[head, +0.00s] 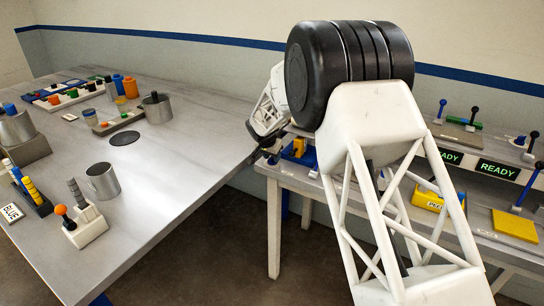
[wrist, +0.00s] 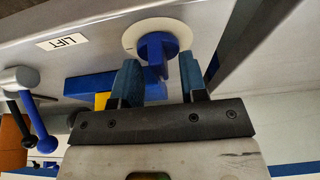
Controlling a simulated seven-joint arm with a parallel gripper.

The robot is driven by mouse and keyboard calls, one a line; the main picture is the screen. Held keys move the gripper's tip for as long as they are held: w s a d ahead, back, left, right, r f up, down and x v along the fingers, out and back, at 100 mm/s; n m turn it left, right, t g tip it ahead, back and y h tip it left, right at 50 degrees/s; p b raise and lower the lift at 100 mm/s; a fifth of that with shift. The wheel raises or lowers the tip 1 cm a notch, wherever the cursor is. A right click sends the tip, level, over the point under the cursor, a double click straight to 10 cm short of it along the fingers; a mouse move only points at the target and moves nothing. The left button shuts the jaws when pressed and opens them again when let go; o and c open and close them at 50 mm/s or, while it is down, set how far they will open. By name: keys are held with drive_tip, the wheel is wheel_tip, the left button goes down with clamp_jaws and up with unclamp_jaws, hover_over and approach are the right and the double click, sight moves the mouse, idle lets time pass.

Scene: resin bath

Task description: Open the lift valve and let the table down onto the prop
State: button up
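The blue valve handle (wrist: 156,48) sits on a round white plate (wrist: 130,38) in the wrist view, beside a label reading LIFT (wrist: 62,42). My gripper (wrist: 160,78) is open, with one blue fingertip on each side of the handle. Gaps show between the handle and both fingers, so I see no grip.
The right-hand bench (head: 330,184) also carries lit READY displays (head: 497,170), levers and a yellow plate (head: 516,225). The left bench (head: 190,150) holds cups, blocks and trays. A floor gap separates the benches.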

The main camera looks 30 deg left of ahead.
clamp_jaws()
